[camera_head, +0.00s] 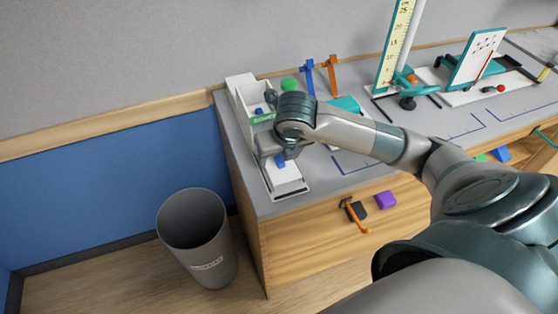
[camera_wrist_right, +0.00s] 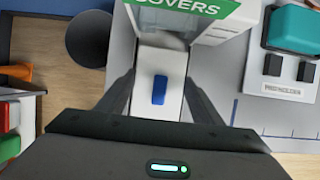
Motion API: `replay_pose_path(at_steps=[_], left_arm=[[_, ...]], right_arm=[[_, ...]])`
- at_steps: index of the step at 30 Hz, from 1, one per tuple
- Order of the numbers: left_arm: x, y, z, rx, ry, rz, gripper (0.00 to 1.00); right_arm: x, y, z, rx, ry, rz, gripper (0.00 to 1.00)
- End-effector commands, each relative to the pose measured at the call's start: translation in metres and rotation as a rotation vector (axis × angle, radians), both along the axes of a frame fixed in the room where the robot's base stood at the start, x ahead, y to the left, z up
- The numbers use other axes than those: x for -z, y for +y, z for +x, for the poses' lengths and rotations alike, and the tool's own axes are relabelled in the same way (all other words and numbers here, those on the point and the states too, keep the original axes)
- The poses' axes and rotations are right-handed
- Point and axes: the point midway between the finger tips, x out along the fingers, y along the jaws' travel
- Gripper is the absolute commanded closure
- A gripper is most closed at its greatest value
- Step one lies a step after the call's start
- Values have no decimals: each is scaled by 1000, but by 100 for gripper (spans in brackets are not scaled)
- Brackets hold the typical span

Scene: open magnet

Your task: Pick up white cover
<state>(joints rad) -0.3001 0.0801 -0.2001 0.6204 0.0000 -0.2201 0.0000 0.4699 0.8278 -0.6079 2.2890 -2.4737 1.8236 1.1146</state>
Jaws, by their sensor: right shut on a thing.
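The white cover (camera_wrist_right: 157,112), a pale plate with a blue block (camera_wrist_right: 160,90) on it, lies between the two fingers of my right gripper (camera_wrist_right: 160,98) in the right wrist view. The gripper is shut on the cover at the mouth of the white dispenser (camera_wrist_right: 150,20), which has a green "COVERS" label. In the head view the dispenser (camera_head: 240,90) stands at the table's left end, and my right gripper (camera_head: 279,160) is over its front part. My wrist hides part of the dispenser. My left gripper is not in view.
A grey bin (camera_head: 195,235) stands on the floor left of the table. A teal-topped holder (camera_wrist_right: 290,32) is just right of the dispenser. Blue and orange stands (camera_head: 332,75) and a tall yellow scale (camera_head: 395,45) are farther back. Colored blocks (camera_head: 385,200) show at the table's front.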

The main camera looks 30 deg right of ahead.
Motion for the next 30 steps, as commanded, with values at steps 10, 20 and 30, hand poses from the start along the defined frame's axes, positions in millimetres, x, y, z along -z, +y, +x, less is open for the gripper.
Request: replay_pose_path(at_steps=[10,20,30], left_arm=[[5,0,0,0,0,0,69],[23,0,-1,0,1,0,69],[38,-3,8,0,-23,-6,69]], right_arm=[[-10,0,1,1,-3,1,61],[-45,-10,-9,2,-3,-3,61],[-76,-42,-48,3,-4,-2,61]])
